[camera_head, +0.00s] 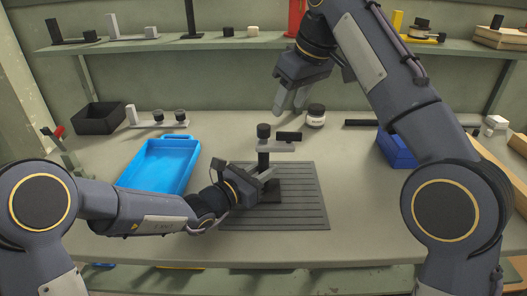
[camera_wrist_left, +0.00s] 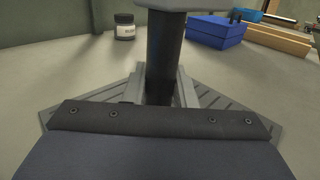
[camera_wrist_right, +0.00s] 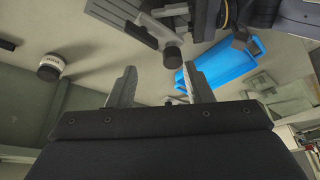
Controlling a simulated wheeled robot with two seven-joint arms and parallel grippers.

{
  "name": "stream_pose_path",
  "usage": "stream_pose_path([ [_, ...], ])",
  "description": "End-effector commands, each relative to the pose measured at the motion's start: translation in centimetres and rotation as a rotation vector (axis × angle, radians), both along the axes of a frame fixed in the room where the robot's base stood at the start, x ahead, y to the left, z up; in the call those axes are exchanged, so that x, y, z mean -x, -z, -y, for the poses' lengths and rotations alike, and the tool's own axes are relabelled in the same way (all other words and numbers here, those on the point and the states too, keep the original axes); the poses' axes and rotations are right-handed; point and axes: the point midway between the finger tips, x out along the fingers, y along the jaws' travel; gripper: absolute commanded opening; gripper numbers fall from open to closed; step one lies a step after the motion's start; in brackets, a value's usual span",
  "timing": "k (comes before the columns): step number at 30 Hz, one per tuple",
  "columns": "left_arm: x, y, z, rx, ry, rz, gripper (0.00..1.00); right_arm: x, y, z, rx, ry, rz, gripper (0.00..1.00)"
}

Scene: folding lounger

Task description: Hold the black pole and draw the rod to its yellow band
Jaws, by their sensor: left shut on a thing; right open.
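The black pole (camera_wrist_left: 160,60) stands upright in the left wrist view. My left gripper (camera_wrist_left: 161,92) is shut on its lower part, and in the head view this gripper (camera_head: 262,180) is low over the grey ribbed mat (camera_head: 305,205). A grey crosspiece (camera_head: 282,147) sits on the pole with a black knob (camera_head: 264,131) and a black cylinder lying sideways (camera_head: 289,136). My right gripper (camera_head: 287,103) is open and empty, above and behind the pole; its fingers (camera_wrist_right: 161,88) show apart in the right wrist view. I see no yellow band on the rod.
A blue tray (camera_head: 160,165) lies left of the mat. A white jar with a dark lid (camera_head: 316,117) stands behind the pole. A blue box (camera_head: 397,150) is at right, a black bin (camera_head: 99,117) at back left. A shelf (camera_head: 230,43) runs along the back.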

Motion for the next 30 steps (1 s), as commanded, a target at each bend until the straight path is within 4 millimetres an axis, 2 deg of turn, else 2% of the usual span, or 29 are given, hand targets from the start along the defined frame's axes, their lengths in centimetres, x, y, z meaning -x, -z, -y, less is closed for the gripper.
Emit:
stream_pose_path([
  [1, 0.1, 1.1, -0.1, -0.013, 0.0, -0.022, 0.0, -0.3, 0.1, -1.2, 0.007, -0.017, 0.0, 0.46],
  [7, 0.1, 1.1, -0.1, -0.013, 0.0, -0.022, 0.0, -0.6, 0.2, -3.1, 0.025, -0.05, 0.001, 0.46],
  [14, 0.1, 1.1, -0.1, -0.013, -0.001, -0.022, 0.0, -0.9, 1.1, -3.4, 0.027, -0.053, -0.001, 0.46],
  [30, 0.1, 1.1, -0.1, -0.013, -0.001, -0.022, 0.0, -2.1, 5.8, -4.6, 0.026, -0.052, -0.001, 0.46],
])
